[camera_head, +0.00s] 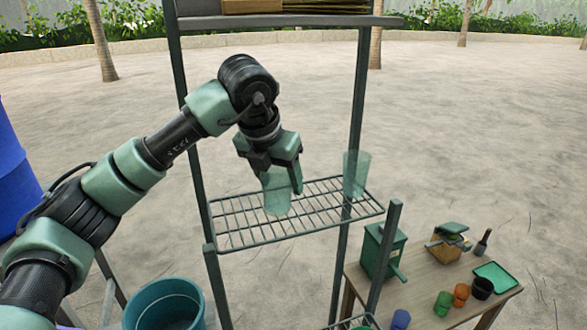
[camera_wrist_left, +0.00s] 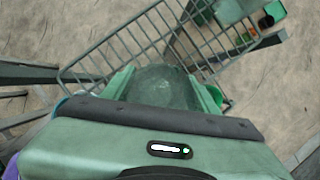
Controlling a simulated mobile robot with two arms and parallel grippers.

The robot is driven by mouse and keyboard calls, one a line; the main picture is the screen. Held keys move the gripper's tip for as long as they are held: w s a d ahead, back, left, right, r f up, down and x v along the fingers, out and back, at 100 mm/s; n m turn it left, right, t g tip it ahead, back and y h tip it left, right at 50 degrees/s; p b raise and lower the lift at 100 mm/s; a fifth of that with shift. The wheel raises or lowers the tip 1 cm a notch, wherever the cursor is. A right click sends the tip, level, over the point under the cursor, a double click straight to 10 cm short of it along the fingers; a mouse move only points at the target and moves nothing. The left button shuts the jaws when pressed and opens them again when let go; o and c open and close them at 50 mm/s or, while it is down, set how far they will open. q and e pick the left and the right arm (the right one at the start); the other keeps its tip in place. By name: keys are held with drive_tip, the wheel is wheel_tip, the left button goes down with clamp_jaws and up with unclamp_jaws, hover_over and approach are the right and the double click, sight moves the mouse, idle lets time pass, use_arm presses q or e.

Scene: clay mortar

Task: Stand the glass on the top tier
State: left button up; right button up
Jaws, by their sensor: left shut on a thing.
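A translucent green glass (camera_head: 277,200) is held upright by my left gripper (camera_head: 281,180), which points down over the wire tier (camera_head: 232,238) of the rack. The gripper is shut on it, with a finger on either side. In the left wrist view the glass (camera_wrist_left: 160,88) sits between the fingers of the left gripper (camera_wrist_left: 165,92), with the wire tier (camera_wrist_left: 130,42) behind it. I cannot tell whether its base touches the wires. A second translucent glass (camera_head: 357,172) stands at the tier's right back. My right gripper is not in view.
Rack posts (camera_head: 191,120) flank the tier, and a board shelf (camera_head: 290,21) with flat items is above. A teal bucket (camera_head: 165,305) is below left. A wooden table (camera_head: 425,285) at right holds several cups, a green box (camera_head: 381,250) and a green tray (camera_head: 495,277).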

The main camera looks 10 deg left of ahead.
use_arm(q)
drive_tip(key=w+f+p, duration=0.1)
drive_tip(key=w, duration=0.1)
drive_tip(key=w+f+p, duration=0.1)
drive_tip(key=w+p, duration=0.1)
drive_tip(key=w+d+f+p, duration=0.1)
drive_tip(key=w, duration=0.1)
drive_tip(key=shift+p, duration=0.35)
drive_tip(key=shift+f, duration=0.25)
drive_tip(key=shift+d+f, duration=0.1)
drive_tip(key=o, duration=1.6)
